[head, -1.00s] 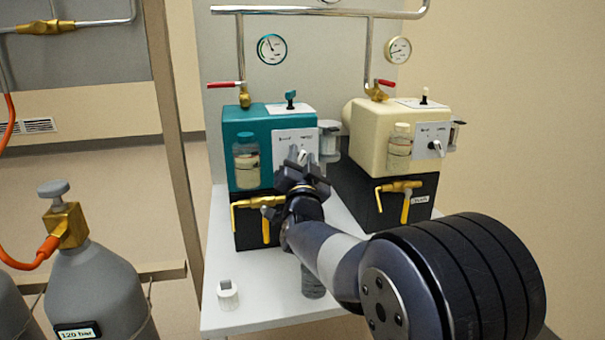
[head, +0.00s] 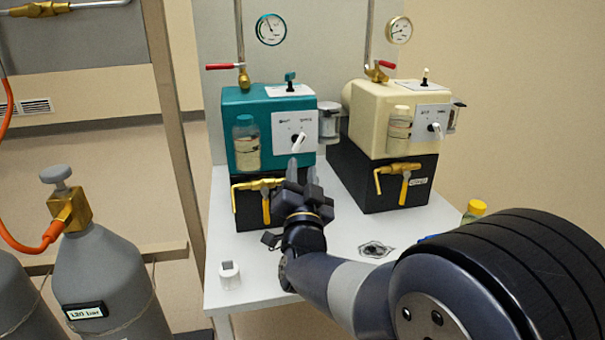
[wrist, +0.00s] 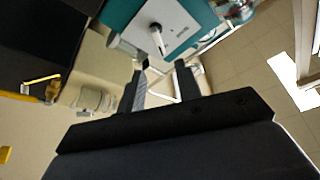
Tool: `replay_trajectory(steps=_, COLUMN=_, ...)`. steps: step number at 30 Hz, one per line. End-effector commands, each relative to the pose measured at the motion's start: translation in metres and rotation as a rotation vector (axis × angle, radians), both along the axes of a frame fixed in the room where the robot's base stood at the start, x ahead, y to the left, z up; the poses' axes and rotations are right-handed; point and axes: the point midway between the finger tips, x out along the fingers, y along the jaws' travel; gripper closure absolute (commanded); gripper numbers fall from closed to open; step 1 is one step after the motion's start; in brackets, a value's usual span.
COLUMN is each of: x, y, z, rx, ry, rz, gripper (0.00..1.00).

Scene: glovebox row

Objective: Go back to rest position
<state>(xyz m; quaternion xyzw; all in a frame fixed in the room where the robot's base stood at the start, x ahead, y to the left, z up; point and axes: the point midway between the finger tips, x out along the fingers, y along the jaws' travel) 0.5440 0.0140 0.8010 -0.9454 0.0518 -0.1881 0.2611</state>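My gripper (head: 300,172) is in front of the teal unit (head: 268,108), just below its white panel with a lever knob (head: 298,143). In the wrist view my gripper's two fingers (wrist: 160,82) stand apart with nothing between them. The lever knob also shows in the wrist view (wrist: 157,40), beyond the fingertips and apart from them. My arm reaches in from the lower right. Part of the teal unit's black base is hidden behind my gripper.
A cream unit (head: 380,115) stands to the right on the white table (head: 345,222). Brass valves (head: 265,200) jut from the black bases. A small white holder (head: 229,275) sits at the table's front left. Grey gas cylinders (head: 108,280) stand at left.

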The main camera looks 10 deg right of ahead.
Motion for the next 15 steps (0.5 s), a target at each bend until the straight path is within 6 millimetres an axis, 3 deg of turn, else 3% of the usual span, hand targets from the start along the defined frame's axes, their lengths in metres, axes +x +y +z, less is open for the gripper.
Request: replay_trajectory(steps=15, x=0.0056, y=-0.0011, z=0.0013, rx=0.0, ry=0.0, rz=-0.001, gripper=0.67)
